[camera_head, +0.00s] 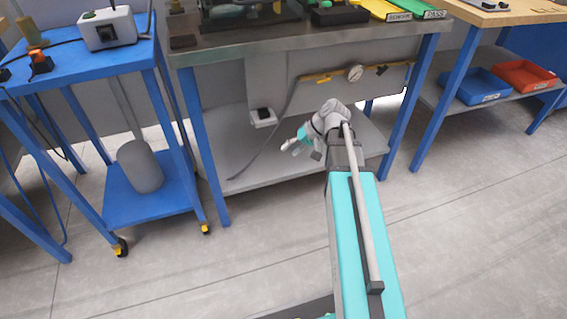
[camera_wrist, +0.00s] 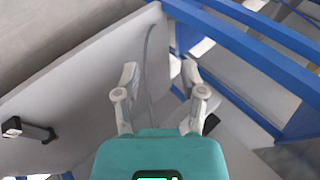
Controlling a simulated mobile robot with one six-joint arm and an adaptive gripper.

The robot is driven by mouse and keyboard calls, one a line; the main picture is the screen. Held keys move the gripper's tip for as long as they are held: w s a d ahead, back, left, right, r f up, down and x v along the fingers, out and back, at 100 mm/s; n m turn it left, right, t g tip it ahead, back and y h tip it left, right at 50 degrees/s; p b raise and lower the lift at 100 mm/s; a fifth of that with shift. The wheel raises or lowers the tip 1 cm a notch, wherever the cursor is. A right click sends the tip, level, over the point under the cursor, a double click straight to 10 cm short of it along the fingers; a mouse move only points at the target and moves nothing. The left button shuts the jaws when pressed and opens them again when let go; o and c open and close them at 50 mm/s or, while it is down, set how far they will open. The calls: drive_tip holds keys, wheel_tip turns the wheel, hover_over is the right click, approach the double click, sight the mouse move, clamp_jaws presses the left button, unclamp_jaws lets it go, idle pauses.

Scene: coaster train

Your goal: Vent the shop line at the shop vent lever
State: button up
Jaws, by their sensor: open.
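A yellow pipe (camera_head: 318,77) with a round gauge (camera_head: 355,73) runs along the panel under the middle workbench. A small dark fitting (camera_head: 381,69) sits at its right part; I cannot tell whether it is the shop vent lever. A dark hose (camera_head: 262,150) hangs from the pipe's left end down to the lower shelf, and a thin hose also shows in the wrist view (camera_wrist: 147,62). My gripper (camera_head: 288,144) is below the pipe, in front of the lower shelf. In the wrist view my gripper (camera_wrist: 160,85) has its fingers apart with nothing gripped.
A white box with a black face (camera_head: 263,117) stands left of my gripper; a similar one shows in the wrist view (camera_wrist: 28,130). The workbench top (camera_head: 290,38) is overhead, its blue legs (camera_head: 203,145) at the sides. A blue cart (camera_head: 150,206) stands left.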

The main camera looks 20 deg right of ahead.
drive_tip(key=shift+s+a+f+n+g+h, duration=0.2)
drive_tip(key=shift+s+a+f+g+h, duration=0.2)
drive_tip(key=shift+s+a, duration=0.25)
drive_tip(key=shift+s+a+f+n+g+h, duration=0.25)
drive_tip(key=shift+s+a+f+h, duration=0.1)
drive_tip(key=shift+s+a+h, duration=0.25)
drive_tip(key=shift+s+a+f+n+g+h, duration=0.15)
drive_tip(key=shift+s+a+f+g+h, duration=0.3)
drive_tip(key=shift+a, duration=0.25)
drive_tip(key=w+d+r+m+t+y+b, duration=0.1)
drive_tip(key=w+d+r+m+t+y, duration=0.2)
drive_tip(key=d, duration=0.4)
drive_tip(key=w+d+r+m+t+y+b, duration=0.1)
drive_tip(key=w+d+r+t+y, duration=0.25)
drive_tip(key=w+d, duration=0.3)
drive_tip(key=d+r+m+t+y, duration=0.1)
drive_tip(key=d+r+t, duration=0.2)
drive_tip(key=d, duration=0.5)
drive_tip(key=d+r+m+t+y+b, duration=0.1)
drive_tip(key=d+r+t, duration=0.2)
drive_tip(key=d+r, duration=0.2)
drive_tip(key=d, duration=0.3)
drive_tip(key=shift+s+d+b, duration=0.3)
drive_tip(key=shift+s, duration=0.05)
drive_tip(key=shift+w+a, duration=0.15)
